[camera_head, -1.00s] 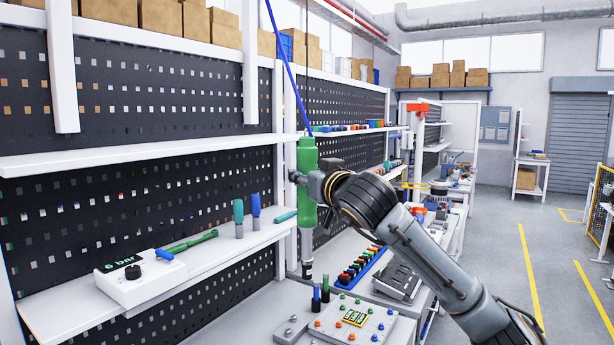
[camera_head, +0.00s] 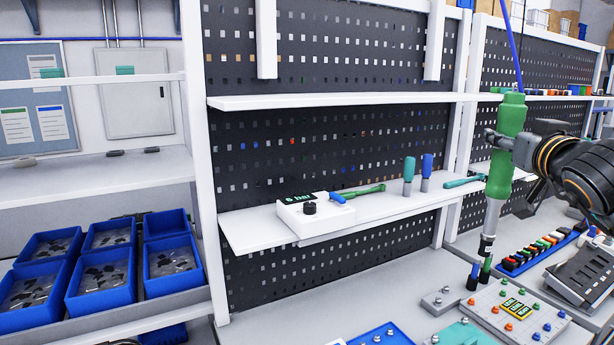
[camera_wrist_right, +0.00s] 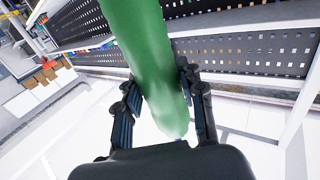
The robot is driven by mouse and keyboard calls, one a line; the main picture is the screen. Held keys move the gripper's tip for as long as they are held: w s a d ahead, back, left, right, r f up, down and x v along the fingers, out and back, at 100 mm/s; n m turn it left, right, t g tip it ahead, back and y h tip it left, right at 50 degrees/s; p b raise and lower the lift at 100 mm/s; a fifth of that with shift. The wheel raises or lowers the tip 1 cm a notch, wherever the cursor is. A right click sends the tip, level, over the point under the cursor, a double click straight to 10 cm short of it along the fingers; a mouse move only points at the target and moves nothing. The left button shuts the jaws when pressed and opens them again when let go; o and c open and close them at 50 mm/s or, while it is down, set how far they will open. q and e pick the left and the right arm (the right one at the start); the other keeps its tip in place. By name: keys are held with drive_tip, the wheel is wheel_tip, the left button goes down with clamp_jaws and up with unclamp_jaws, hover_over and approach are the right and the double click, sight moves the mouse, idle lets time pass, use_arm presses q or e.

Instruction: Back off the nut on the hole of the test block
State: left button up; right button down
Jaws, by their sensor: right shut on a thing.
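My right gripper (camera_head: 502,140) is shut around the green body of a powered nut driver (camera_head: 511,115). The driver hangs upright on a blue hose, with a grey shaft and dark socket pointing down. In the right wrist view the gripper's dark fingers (camera_wrist_right: 163,110) lie on both sides of the green body (camera_wrist_right: 150,50). Below the socket, apart from it, a pale grey plate (camera_head: 490,301) carries orange and blue fasteners and a yellow-framed patch. A small grey block (camera_head: 440,300) with fasteners lies left of it. I cannot tell which is the test block. My left gripper is out of view.
A white shelf (camera_head: 250,232) holds a "6 bar" box (camera_head: 315,218) and several hand tools. Two dark sockets (camera_head: 473,278) stand beside the plate. A blue tray (camera_head: 385,335) lies at the front edge. Blue bins (camera_head: 88,290) stand at left. The bench (camera_head: 370,295) left of the block is clear.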

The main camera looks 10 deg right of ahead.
drive_tip(key=b+v, duration=0.3)
drive_tip(key=v, duration=0.7)
drive_tip(key=shift+s, duration=0.1)
